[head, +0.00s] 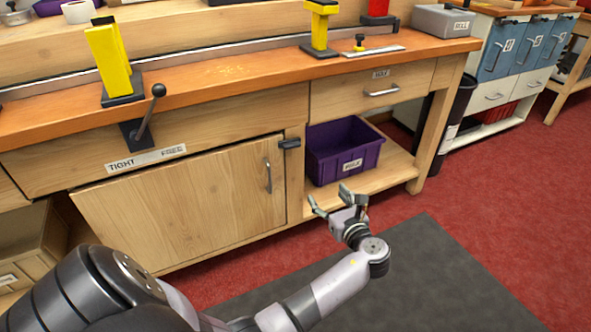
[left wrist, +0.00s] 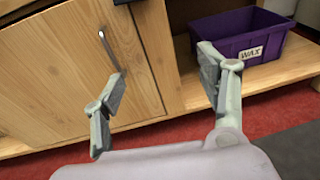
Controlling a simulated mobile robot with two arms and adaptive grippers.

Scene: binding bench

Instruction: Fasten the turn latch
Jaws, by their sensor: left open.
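The turn latch (head: 289,143) is a small dark piece at the top of the wooden post, by the upper right corner of the cabinet door (head: 190,205). It looks roughly level; I cannot tell whether it overlaps the door. The door has a grey bar handle (head: 268,175) and looks shut or nearly so. My left gripper (head: 330,197) is open and empty, below and right of the latch, in front of the lower shelf. In the left wrist view, the fingers (left wrist: 160,72) frame the post, and a dark piece, probably the latch (left wrist: 122,2), is cut off at the top. My right gripper is out of view.
A purple bin (head: 345,150) marked WAX stands on the open shelf behind my gripper. A black lever (head: 148,112) juts out above the TIGHT/FREE label. The wax drawer (head: 372,93) is shut. The floor in front holds a grey mat (head: 440,265) and is clear.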

